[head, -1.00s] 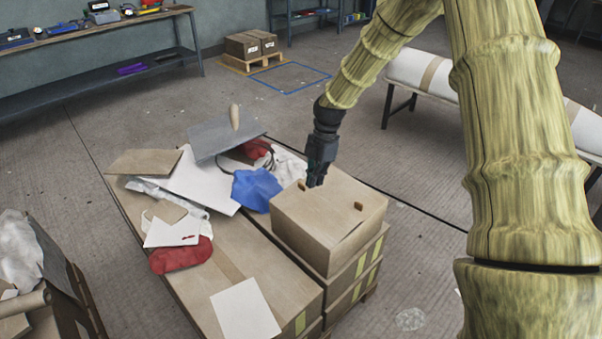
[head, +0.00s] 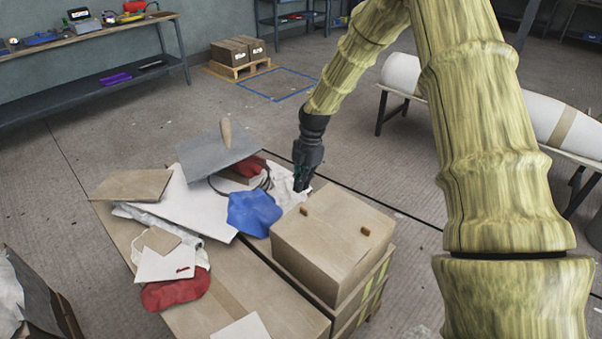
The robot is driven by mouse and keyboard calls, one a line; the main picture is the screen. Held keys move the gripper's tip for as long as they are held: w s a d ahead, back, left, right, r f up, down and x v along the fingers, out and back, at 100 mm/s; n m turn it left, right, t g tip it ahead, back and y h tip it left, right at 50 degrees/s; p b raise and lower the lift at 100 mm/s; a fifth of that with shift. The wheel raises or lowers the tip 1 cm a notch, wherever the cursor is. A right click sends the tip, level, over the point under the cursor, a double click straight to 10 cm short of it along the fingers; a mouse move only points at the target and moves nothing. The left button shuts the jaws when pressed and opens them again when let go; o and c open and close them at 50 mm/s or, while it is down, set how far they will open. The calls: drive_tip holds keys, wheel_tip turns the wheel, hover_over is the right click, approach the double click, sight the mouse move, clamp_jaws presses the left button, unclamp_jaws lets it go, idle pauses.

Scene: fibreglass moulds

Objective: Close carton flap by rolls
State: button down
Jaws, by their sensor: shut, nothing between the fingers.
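The brown carton (head: 325,228) sits on top of a carton stack at the centre. Its top looks flat, with two small brown tabs on it, and I see no flap standing up. My gripper (head: 299,186), black and pointing down, is shut and empty. It hangs just beyond the carton's back left corner, in front of some crumpled white material; I cannot tell how high it is above that. A long white roll (head: 500,106) with tan bands lies on a dark stand at the right, partly hidden behind my arm.
Left of the carton, other cartons carry a blue cloth (head: 253,211), a red item (head: 176,289), white sheets and a grey trowel-like plate (head: 214,150). A workbench (head: 90,48) stands at the back left. Small boxes on a pallet (head: 238,67) stand behind. Floor between is clear.

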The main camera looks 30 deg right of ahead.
drive_tip(key=p, duration=0.2)
hover_over(299, 218)
drive_tip(key=f, duration=0.6)
drive_tip(key=shift+d+f, duration=0.2)
drive_tip(key=shift+d, duration=0.05)
drive_tip(key=shift+d+f, duration=0.1)
drive_tip(key=shift+f, duration=0.8)
drive_tip(key=shift+w+f, duration=0.1)
drive_tip(key=shift+f, duration=0.05)
drive_tip(key=shift+w+d+f+g+y+b, duration=0.15)
drive_tip(key=shift+d+f+g+y+b, duration=0.25)
drive_tip(key=shift+f+y+b, duration=0.7)
drive_tip(key=shift+d+r+b, duration=0.2)
drive_tip(key=shift+b, duration=0.2)
drive_tip(key=shift+r, duration=0.1)
